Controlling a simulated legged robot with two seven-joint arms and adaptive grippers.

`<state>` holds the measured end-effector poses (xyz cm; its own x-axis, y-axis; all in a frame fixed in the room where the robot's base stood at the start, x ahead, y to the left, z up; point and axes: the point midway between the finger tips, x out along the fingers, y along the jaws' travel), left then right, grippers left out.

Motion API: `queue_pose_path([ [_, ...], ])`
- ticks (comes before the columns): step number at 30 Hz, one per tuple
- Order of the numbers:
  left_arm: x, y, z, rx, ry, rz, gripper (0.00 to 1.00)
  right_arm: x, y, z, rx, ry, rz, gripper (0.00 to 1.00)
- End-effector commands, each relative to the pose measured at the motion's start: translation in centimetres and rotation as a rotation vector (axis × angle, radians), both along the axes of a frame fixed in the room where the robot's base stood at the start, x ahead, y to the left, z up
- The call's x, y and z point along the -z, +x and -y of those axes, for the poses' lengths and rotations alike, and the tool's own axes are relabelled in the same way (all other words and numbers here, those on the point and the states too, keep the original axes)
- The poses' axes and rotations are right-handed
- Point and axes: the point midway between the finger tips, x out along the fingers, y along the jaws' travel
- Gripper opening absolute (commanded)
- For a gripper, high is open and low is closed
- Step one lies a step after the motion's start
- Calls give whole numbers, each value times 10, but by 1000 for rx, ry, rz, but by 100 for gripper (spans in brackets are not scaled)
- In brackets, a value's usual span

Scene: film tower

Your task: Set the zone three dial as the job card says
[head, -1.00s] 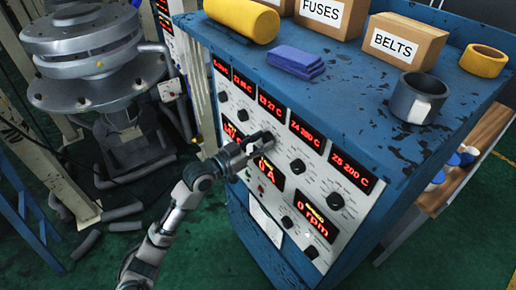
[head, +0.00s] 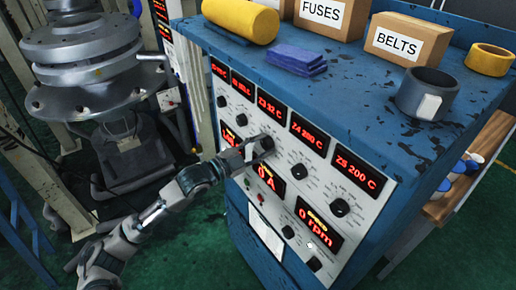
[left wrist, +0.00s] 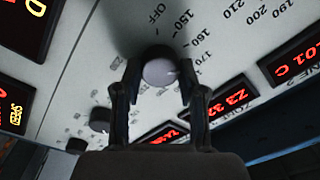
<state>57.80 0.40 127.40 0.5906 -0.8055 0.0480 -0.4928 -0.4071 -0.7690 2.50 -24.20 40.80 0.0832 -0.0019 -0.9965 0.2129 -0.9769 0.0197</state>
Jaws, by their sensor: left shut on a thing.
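The zone three dial (head: 267,143) is a dark round knob under the red display reading Z3 32 C (head: 270,107). My left gripper (head: 258,147) is shut on this dial. In the left wrist view the dial (left wrist: 160,70) sits between the two fingers, with a scale of OFF, 150, 160, 170 and higher numbers around it. Its exact pointer setting is hard to make out. A white card (head: 265,231) is on the lower front of the cabinet; its writing is too small to read. My right gripper is not in view.
The zone four dial (head: 298,171) and zone five dial (head: 340,207) sit to the right on the panel. On the blue cabinet top (head: 345,100) stand a grey mug (head: 420,94), a BELTS box (head: 405,40), yellow tape (head: 489,59) and blue blocks (head: 292,61).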

Motion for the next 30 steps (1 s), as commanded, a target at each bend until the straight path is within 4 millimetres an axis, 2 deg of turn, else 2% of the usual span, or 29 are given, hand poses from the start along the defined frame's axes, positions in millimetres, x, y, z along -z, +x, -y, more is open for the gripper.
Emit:
queue_pose_path([
  [9, 4, 2, 0, -3, 61, 69, 6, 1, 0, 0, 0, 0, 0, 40],
  [23, 3, 2, -1, -3, 67, 79, 6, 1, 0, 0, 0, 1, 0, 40],
  [24, 3, 2, -1, -3, 67, 79, 45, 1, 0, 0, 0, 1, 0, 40],
  [27, 3, 1, -1, -2, 65, 80, 66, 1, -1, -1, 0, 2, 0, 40],
  [30, 2, 1, -1, -2, 63, 81, 66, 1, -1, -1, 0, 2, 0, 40],
])
